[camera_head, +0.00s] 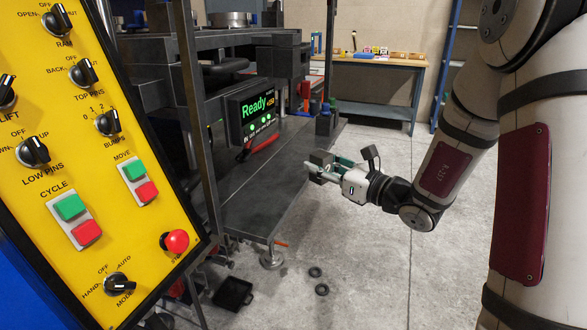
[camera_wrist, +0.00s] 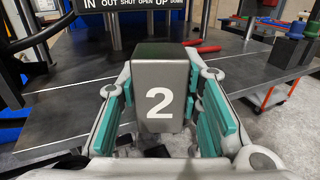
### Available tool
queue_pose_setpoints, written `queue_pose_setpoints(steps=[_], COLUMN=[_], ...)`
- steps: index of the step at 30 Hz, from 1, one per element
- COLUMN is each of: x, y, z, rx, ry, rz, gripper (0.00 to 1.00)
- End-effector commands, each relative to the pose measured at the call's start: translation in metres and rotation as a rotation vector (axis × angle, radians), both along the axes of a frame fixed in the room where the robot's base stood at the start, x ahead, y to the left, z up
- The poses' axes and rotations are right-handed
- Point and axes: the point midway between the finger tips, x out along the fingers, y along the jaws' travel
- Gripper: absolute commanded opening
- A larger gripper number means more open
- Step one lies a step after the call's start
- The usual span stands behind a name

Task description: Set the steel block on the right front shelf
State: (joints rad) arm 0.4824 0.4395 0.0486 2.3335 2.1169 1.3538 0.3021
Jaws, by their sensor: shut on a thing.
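The steel block (camera_wrist: 160,95) is a dark grey block with a white 2 on its near face. My gripper (camera_wrist: 165,115) is shut on it, with teal finger pads at its left and right sides. In the head view my gripper (camera_head: 322,170) reaches in from the right, and the block (camera_head: 320,157) shows small and partly hidden at its fingers. The dark front shelf (camera_head: 250,208) of the press lies left of my gripper, and the block is near its right edge. The shelf also spreads behind the block in the wrist view (camera_wrist: 75,105). I cannot tell the block's height above it.
A screen reading Ready (camera_head: 262,112) hangs over the shelf, with a red-handled tool (camera_wrist: 205,47) below it. Blue, red and green items (camera_head: 322,115) stand at the shelf's far end. A yellow control panel (camera_head: 90,150) fills the left. Much of the shelf surface is bare.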

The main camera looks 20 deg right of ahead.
Motion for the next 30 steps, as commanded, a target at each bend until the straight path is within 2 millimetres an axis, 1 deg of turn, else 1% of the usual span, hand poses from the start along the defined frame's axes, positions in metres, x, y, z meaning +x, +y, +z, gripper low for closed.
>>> queue_pose_setpoints(steps=[1, 9, 12, 16, 18, 21, 25, 28, 30], x=[0.012, 0.068, 0.088, 0.11, 0.118, 0.125, 0.128, 0.128, 0.128], y=[0.004, 0.018, 0.023, 0.028, 0.03, 0.032, 0.032, 0.032, 0.032], z=[0.0, -0.005, -0.007, -0.009, -0.01, -0.01, -0.013, -0.022, -0.031], rx=[0.0, 0.001, 0.001, 0.001, 0.001, 0.001, 0.001, 0.003, 0.003], ry=[-0.006, -0.007, -0.006, -0.006, -0.006, -0.005, -0.004, -0.003, -0.003], rz=[0.003, 0.003, 0.003, 0.002, 0.002, 0.001, 0.0, 0.0, 0.0], gripper=[0.0, 0.0, 0.0, 0.0, 0.0, 0.0, 0.0, 0.0, 0.0])
